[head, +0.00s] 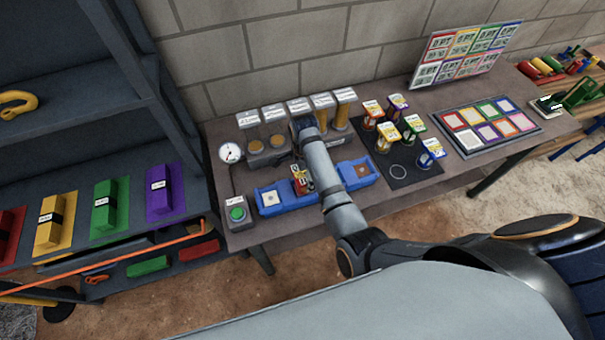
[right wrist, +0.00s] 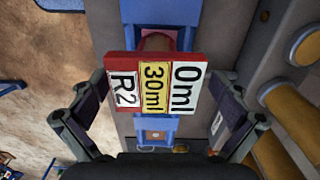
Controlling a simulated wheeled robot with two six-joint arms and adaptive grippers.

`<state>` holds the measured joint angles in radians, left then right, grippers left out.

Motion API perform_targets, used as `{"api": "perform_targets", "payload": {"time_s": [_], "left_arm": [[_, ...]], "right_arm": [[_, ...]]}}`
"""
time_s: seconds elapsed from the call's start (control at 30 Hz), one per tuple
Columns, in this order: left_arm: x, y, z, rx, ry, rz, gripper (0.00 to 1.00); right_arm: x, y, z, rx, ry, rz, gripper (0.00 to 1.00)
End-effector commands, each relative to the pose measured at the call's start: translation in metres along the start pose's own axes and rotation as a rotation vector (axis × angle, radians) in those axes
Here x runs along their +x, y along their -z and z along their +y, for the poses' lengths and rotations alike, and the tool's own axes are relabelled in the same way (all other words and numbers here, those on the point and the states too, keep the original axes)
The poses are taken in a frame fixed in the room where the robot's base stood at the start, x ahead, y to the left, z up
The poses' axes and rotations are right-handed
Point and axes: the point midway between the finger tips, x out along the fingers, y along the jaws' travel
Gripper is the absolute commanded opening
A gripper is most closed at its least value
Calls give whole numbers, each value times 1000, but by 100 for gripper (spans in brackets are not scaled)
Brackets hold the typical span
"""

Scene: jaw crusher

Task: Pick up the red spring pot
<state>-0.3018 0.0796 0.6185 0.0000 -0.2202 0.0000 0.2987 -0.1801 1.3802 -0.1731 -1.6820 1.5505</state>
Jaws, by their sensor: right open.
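The red spring pot (right wrist: 152,82) has a red rim and a top with white and yellow labels reading R2, 30ml and 0ml. My right gripper (right wrist: 163,86) is open, with one finger on each side of the pot in the right wrist view. I see no clear grip on it. In the head view this gripper is mostly hidden by its own arm. My left gripper is not in view.
Blue trays (head: 272,208) flank the pot. A dark mat (head: 398,172) with several small pots lies to the right, with a coloured card board (head: 487,126) beyond. Labelled dispensers (head: 346,108) stand behind. A green button box (head: 237,213) sits at the left edge.

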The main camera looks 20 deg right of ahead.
Motion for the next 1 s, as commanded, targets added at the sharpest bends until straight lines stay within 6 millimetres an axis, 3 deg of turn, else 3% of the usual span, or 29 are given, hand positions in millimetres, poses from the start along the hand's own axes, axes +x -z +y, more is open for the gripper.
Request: {"api": "perform_targets", "payload": {"time_s": [0.17, 0.5, 0.7, 1.0], "left_arm": [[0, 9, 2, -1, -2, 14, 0], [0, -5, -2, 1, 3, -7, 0], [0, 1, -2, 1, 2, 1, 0], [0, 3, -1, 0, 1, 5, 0]], "right_arm": [[0, 0, 0, 0, 0, -1, 100], [0, 0, 0, 0, -1, 0, 54], [0, 1, 0, 0, -1, 2, 29], [-3, 2, -2, -2, -2, 3, 29]]}}
